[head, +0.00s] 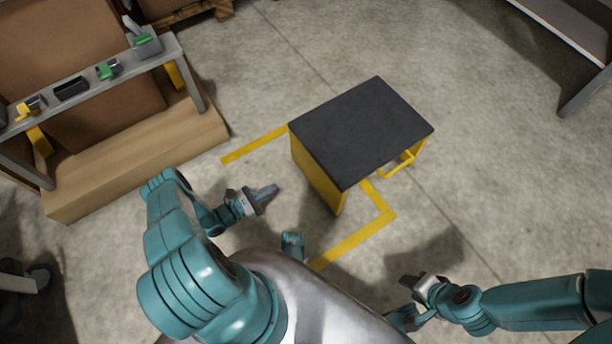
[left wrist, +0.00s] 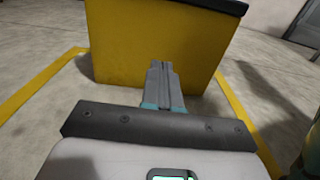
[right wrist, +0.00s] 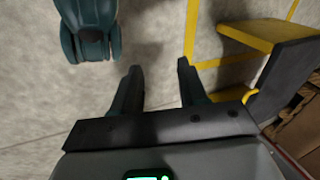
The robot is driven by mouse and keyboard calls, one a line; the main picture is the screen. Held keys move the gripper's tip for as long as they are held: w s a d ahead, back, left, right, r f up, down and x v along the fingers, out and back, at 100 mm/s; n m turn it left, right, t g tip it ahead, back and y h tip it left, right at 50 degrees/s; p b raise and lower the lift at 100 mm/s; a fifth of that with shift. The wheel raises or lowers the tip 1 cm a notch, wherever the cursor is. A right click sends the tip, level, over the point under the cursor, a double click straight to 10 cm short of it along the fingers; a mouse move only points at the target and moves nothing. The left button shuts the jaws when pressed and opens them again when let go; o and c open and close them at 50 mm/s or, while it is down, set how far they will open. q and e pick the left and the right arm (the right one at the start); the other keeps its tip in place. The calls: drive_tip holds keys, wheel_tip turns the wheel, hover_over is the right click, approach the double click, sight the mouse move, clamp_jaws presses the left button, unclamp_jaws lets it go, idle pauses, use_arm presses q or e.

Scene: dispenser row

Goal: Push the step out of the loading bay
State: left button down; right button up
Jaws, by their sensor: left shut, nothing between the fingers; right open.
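The step (head: 361,130) has a dark top and yellow sides, and stands upright on the concrete floor. It stands across the yellow floor lines (head: 352,243) that mark the bay. My left gripper (head: 268,193) is shut and empty, to the left of the step and apart from it in the head view. In the left wrist view, the step's yellow side panel (left wrist: 205,45) is straight ahead of the shut fingers (left wrist: 162,82). My right gripper (head: 411,281) is open and empty, below the step in the head view. The right wrist view shows part of the step (right wrist: 255,30) at upper right.
A wooden plinth (head: 140,160) with a grey dispenser rack (head: 100,80) stands at the left. A grey metal frame (head: 570,40) is at the upper right. The floor right of and beyond the step is clear.

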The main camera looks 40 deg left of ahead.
use_arm(q)
drive_tip(key=b+x, duration=0.3)
drive_tip(key=x, duration=1)
drive_tip(key=shift+w+d, duration=0.2)
drive_tip(key=shift+d, duration=0.05)
use_arm(e)
drive_tip(key=f, duration=0.1)
drive_tip(key=w+f, duration=0.1)
drive_tip(key=w+f+t, duration=0.1)
drive_tip(key=shift+d+f, duration=0.15)
drive_tip(key=shift+d, duration=0.1)
use_arm(q)
drive_tip(key=shift+r, duration=0.1)
drive_tip(key=shift+w+d, duration=0.1)
use_arm(e)
drive_tip(key=shift+w, duration=0.1)
